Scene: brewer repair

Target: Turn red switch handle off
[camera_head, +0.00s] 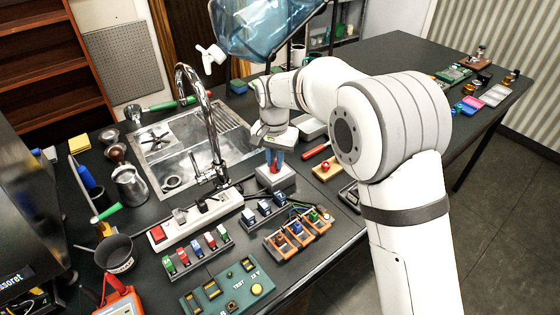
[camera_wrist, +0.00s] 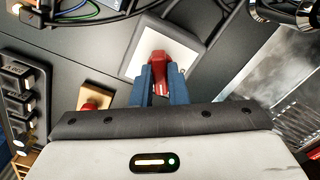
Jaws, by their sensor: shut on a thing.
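The red switch handle (camera_wrist: 158,62) sits on a pale square switch box (camera_wrist: 135,62). In the wrist view my gripper (camera_wrist: 160,80) has its two blue fingers shut on the handle, one on each side. In the head view the box (camera_head: 275,178) stands on the dark counter just right of the sink. There my gripper (camera_head: 274,160) points down onto it, and the handle is mostly hidden between the fingers.
The sink (camera_head: 170,150) with its tall tap (camera_head: 208,120) is close on the left. A power strip (camera_head: 195,218), switch rows (camera_head: 197,252), orange-framed parts (camera_head: 298,235) and a green test board (camera_head: 228,290) lie in front. A red button on a wooden block (camera_head: 327,168) is at right.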

